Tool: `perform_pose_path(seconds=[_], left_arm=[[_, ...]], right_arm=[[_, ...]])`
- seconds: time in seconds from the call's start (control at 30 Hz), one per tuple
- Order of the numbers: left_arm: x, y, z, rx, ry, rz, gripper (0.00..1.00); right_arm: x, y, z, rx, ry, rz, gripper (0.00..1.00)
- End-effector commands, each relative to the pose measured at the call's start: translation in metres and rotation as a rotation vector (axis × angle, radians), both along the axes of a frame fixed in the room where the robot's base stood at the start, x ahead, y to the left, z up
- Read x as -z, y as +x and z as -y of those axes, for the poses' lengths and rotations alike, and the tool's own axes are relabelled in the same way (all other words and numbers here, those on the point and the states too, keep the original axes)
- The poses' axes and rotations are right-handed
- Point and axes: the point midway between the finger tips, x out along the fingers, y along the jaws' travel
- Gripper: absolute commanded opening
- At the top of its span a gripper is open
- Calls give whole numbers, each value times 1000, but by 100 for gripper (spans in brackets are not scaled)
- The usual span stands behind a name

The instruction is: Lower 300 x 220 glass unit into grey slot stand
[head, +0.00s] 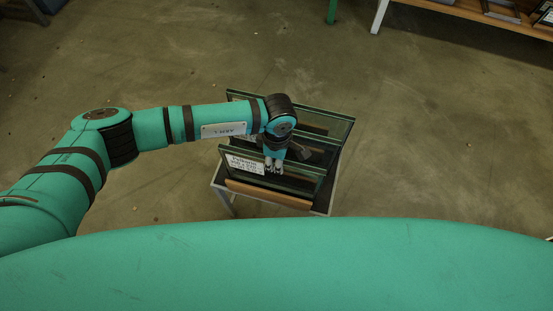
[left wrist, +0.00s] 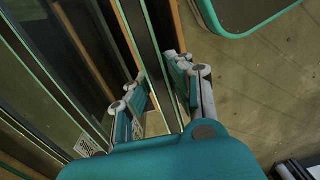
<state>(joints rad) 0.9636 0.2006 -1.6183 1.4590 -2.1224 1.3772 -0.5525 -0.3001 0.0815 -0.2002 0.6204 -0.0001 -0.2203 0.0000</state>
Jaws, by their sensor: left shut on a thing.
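The glass unit (head: 300,183) is a dark pane with a greenish edge and a white label. It stands at the front of the slot stand in the head view, roughly upright. Its long edge runs between my fingers in the left wrist view (left wrist: 151,60). My left gripper (head: 274,168) is shut on its upper edge, and its fingers show on either side in the left wrist view (left wrist: 160,97). The stand shows a wooden bar (head: 268,195) in front of the pane. Whether the pane's lower edge sits in a slot is hidden.
Another glass pane (head: 335,126) with a green edge stands behind, close to my left wrist. The panes are over a small table with a grey metal leg (head: 223,201). Bare concrete floor (head: 430,150) lies around. A wooden shelf (head: 480,10) is at the top right.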

Motion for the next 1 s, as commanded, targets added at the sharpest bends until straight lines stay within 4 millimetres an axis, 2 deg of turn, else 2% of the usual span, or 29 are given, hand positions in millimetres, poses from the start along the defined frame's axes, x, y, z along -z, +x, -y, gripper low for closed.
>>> perform_pose_path(seconds=[0.37, 0.4, 0.6, 0.87, 1.0], left_arm=[[5, 1, 1, 1, -3, 2, 0], [4, 1, 1, 1, -3, 2, 22], [5, 0, 1, 1, -2, 2, 45], [6, -1, -1, 0, 2, -2, 45], [-7, 1, 0, 1, 0, 2, 45]], right_arm=[[7, 0, 0, 0, 0, 0, 0], [6, 0, 0, 0, 0, 0, 0], [6, 0, 0, 0, 0, 0, 0], [7, 1, -1, 1, 1, 1, 0], [6, 0, -1, 1, 1, 1, 0]])
